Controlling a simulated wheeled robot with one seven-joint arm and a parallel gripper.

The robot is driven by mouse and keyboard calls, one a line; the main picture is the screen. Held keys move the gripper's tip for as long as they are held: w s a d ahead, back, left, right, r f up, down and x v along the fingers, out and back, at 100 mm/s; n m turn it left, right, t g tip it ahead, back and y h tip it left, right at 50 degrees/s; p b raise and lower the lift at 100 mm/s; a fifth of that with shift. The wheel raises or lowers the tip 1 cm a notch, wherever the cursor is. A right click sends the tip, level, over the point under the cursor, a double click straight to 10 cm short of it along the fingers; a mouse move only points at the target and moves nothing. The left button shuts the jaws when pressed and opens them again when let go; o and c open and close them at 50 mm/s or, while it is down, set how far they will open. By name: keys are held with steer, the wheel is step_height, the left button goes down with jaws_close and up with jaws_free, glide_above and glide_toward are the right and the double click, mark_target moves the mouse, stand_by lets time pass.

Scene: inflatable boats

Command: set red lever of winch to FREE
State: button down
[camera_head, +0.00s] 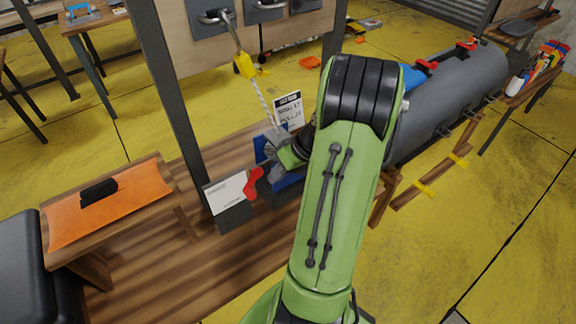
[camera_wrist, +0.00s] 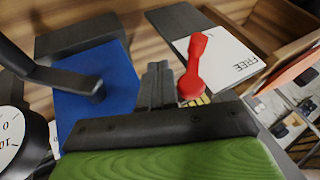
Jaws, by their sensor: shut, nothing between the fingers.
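The red lever (camera_wrist: 193,66) of the winch stands beside a white label plate (camera_wrist: 236,55) that reads FREE at its right end. The lever (camera_head: 253,184) and the plate (camera_head: 224,194) also show in the head view, low on the winch's left side. Which label the lever is set to I cannot tell. The winch's blue body (camera_wrist: 97,100) fills the left of the wrist view, with a dark crank arm (camera_wrist: 55,77) in front. My gripper (camera_wrist: 158,82) is shut and empty, its fingertips just left of the lever, apart from it in the picture. My arm hides part of the winch in the head view.
A rope (camera_head: 262,103) runs up from the winch to a yellow hook (camera_head: 244,66). A small sign (camera_head: 288,110) stands behind. A dial gauge (camera_wrist: 10,138) is at the wrist view's left edge. An orange-topped bench (camera_head: 125,205) stands left, a grey inflatable tube (camera_head: 440,105) right.

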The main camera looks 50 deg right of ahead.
steer(key=a, duration=0.1)
steer(key=w+a, duration=0.1)
steer(key=a+f, duration=0.1)
steer(key=a, duration=0.1)
steer(key=shift+w, duration=0.15)
